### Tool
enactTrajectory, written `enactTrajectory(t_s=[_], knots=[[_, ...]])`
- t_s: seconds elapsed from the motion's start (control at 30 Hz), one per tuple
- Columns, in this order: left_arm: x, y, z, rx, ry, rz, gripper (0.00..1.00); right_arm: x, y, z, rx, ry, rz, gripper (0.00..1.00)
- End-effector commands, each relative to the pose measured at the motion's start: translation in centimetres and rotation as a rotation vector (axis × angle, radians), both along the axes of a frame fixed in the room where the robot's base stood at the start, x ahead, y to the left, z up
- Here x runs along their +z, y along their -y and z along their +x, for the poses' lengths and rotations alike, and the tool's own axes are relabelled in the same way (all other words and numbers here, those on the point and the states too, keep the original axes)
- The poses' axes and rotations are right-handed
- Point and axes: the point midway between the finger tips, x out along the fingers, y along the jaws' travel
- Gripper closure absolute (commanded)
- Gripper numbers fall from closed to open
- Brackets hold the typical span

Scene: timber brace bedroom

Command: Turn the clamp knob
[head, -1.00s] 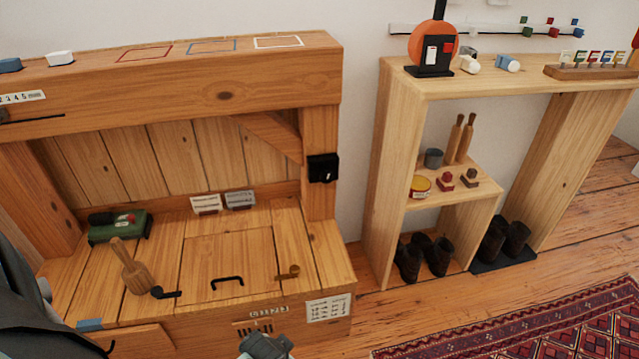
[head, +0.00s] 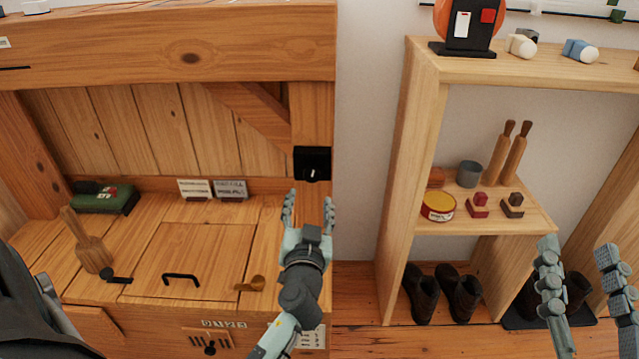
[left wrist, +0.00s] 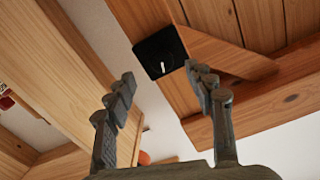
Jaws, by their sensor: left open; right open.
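A black square fitting with a short white mark (head: 312,163) is on the upright timber post, at the end of the diagonal brace. It looks like the clamp knob, but I cannot be sure. It also shows in the left wrist view (left wrist: 160,53), beyond and between my fingertips. My left gripper (head: 309,203) is open and empty, pointing up just below the fitting in the head view, apart from it; its two fingers also show in the left wrist view (left wrist: 159,80). My right gripper (head: 578,252) is open and empty at the lower right, in front of the shelf.
The wooden bench top (head: 160,225) carries a mallet (head: 90,252), a green box (head: 105,199), a black handle (head: 181,277) and a brass catch (head: 250,284). An open shelf (head: 395,190) with a tin (head: 438,207) and boots (head: 421,294) stands to the right.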

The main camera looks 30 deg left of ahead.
Motion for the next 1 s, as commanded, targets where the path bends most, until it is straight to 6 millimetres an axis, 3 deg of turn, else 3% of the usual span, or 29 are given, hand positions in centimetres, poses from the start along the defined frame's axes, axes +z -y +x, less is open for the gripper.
enactTrajectory(t_s=[0.17,0.6,1.0], knots=[[0.8,-0.2,0.6,-0.002,0.029,0.012,0.46,0.9,0.0,-0.5,0.002,0.021,0.011,0.55],[0.7,-3.5,6.0,-0.003,0.025,0.012,0.46,-3.1,1.0,1.0,-0.026,-0.162,-0.086,0.55],[0.6,-4.0,6.8,-0.002,0.024,0.010,0.46,-3.7,1.2,1.1,-0.030,-0.186,-0.097,0.55]])
